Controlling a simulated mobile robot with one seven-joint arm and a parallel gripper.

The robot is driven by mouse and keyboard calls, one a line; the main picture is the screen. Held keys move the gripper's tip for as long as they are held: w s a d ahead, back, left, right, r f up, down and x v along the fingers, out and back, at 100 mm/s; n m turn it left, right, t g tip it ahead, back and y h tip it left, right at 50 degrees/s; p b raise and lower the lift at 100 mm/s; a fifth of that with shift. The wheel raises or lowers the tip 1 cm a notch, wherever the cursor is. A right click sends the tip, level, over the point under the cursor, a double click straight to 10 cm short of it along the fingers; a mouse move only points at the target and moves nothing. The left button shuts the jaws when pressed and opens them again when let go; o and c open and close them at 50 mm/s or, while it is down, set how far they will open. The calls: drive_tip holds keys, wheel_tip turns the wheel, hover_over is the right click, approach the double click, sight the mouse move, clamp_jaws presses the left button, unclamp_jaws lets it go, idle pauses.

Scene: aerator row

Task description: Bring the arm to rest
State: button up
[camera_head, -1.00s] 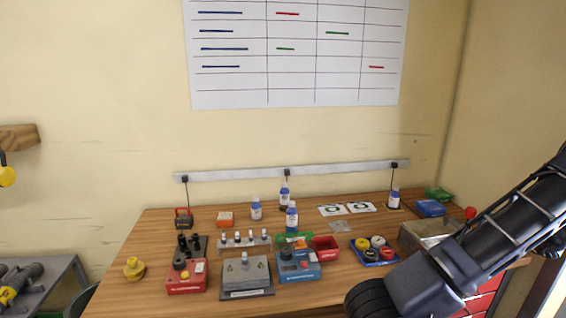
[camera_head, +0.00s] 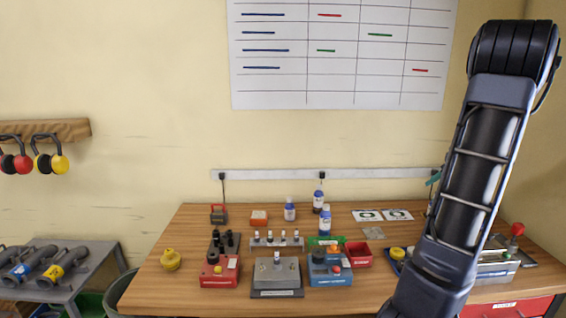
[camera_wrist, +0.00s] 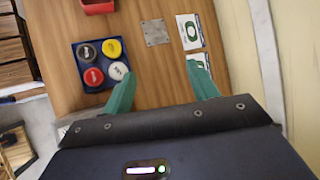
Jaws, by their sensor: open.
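My gripper (camera_wrist: 162,88) shows in the wrist view as two green fingers spread wide apart, with nothing between them but bare tabletop. It hangs over the wooden workbench (camera_wrist: 150,72). A blue tray (camera_wrist: 76,68) with black, yellow, red and white round caps lies just left of the left finger. In the head view my arm rises at the right side and hides part of the bench; a bit of green finger shows behind it. The wooden workbench (camera_head: 180,268) also shows there.
Red (camera_head: 218,271), grey (camera_head: 277,277) and blue (camera_head: 330,270) devices stand along the bench front. A red bin (camera_head: 358,255) is near the arm. Printed cards (camera_head: 383,215) lie at the back.

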drive_tip(key=s+a+r+n+g+h, duration=0.1)
drive_tip(key=a+r+n, duration=0.1)
drive_tip(key=a, duration=0.4)
drive_tip(key=s+a+r+n+g+h, duration=0.1)
drive_tip(key=s+a+r+n, duration=0.15)
drive_tip(key=a, duration=0.35)
drive_tip(key=s+a+r+n+t+h, duration=0.1)
drive_tip(key=s+a+r+n+h, duration=0.2)
drive_tip(key=s+a+n, duration=0.9)
drive_tip(key=s+a+h, duration=0.1)
drive_tip(key=s+a, duration=0.4)
drive_tip(key=s, duration=0.1)
drive_tip(key=shift+s+a+r+n+t, duration=0.15)
drive_tip(key=shift+n+t, duration=0.2)
drive_tip(key=shift+t, duration=0.05)
